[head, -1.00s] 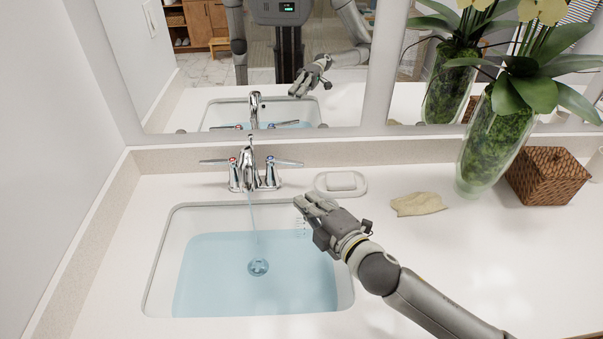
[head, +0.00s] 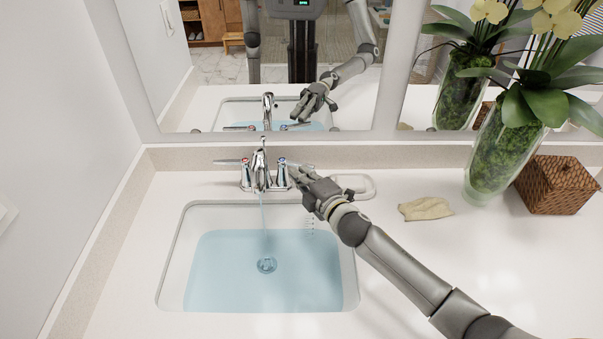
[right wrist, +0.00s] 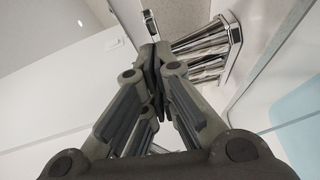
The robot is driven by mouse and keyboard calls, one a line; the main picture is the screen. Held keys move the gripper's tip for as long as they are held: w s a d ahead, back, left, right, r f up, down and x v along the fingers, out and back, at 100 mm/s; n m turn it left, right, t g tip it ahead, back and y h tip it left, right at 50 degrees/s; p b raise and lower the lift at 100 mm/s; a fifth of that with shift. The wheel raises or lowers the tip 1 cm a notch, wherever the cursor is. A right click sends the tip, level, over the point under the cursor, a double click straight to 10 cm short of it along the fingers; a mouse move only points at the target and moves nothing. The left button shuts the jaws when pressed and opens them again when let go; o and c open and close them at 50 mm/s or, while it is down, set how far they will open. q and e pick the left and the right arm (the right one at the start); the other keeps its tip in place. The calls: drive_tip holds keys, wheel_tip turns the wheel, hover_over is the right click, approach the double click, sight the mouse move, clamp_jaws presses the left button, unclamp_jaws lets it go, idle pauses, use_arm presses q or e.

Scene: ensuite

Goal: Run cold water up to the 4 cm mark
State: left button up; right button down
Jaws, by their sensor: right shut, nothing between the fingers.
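The chrome faucet (head: 260,178) pours a thin stream of water into the white sink basin (head: 176,250). Pale blue water (head: 225,265) covers the basin floor around the drain (head: 267,265). A small scale (head: 311,226) is on the basin's back wall, too small to read. The left handle (head: 232,162) has a red mark and the right handle (head: 281,170) a blue one. My right gripper (head: 293,174) is shut and empty, its fingertips beside the blue-marked handle; contact is unclear. The right wrist view shows its closed fingers (right wrist: 158,55) near chrome faucet parts (right wrist: 205,48). My left gripper is out of view.
A white soap dish (head: 362,187) is partly hidden behind my right gripper. A beige cloth (head: 426,209), a glass vase with orchids (head: 497,155) and a woven box (head: 556,185) stand to the right. A mirror (head: 200,85) rises behind the faucet.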

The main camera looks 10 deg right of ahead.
idle(0.3)
drive_tip(key=shift+w+d, duration=0.55)
drive_tip(key=shift+d, duration=0.25)
drive_tip(key=shift+w+d, duration=0.3)
drive_tip(key=shift+s, duration=0.1)
